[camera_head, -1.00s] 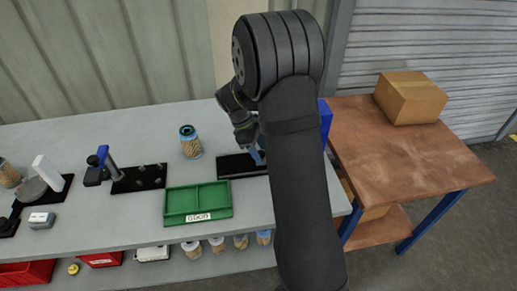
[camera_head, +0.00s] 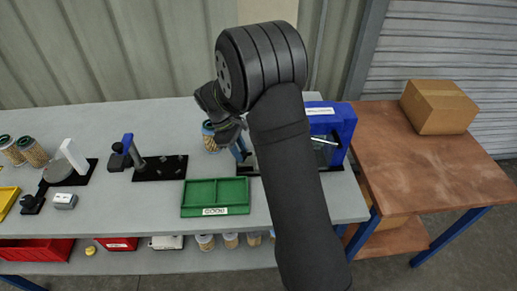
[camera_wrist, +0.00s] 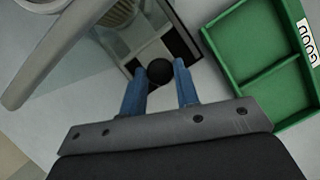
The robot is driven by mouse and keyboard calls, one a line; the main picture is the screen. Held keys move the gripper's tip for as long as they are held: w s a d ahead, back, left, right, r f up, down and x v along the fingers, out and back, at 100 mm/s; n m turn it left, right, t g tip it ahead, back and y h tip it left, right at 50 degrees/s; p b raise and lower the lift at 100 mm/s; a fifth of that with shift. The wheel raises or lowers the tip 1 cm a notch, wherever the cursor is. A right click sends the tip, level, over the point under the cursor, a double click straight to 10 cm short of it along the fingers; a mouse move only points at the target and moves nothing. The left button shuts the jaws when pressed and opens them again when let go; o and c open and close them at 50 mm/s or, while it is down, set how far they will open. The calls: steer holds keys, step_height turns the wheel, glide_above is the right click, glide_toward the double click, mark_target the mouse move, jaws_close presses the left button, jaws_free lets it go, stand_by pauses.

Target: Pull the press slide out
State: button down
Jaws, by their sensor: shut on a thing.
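The blue press (camera_head: 335,125) stands at the right end of the bench on a black base (camera_head: 247,170), partly hidden behind my arm. My gripper (camera_head: 238,150) is at the left end of that base, with its blue fingers pointing down. In the wrist view my gripper (camera_wrist: 160,85) is shut on a round black knob (camera_wrist: 160,71), one finger on each side of it. Beyond the knob lies a framed plate with dark and pale areas (camera_wrist: 140,43), which seems to be the slide. How far out it is I cannot tell from the head view.
A green tray (camera_head: 215,210) lies just in front of the base; its divider also shows in the wrist view (camera_wrist: 265,72). A jar (camera_head: 209,140) stands behind my gripper, partly hidden. A black stand with a blue-topped post (camera_head: 160,170) is farther left. A cardboard box (camera_head: 438,107) sits on the brown table.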

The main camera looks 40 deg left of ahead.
steer(key=shift+s+a, duration=0.2)
steer(key=shift+a, duration=0.1)
steer(key=c, duration=1.1)
jaws_free()
steer(key=shift+s, duration=0.1)
steer(key=v, duration=1.7)
steer(key=shift+r, duration=0.25)
steer(key=shift+f, duration=0.1)
steer(key=x, duration=1.7)
steer(key=shift+w+d+f, duration=0.15)
steer(key=shift+w, duration=0.05)
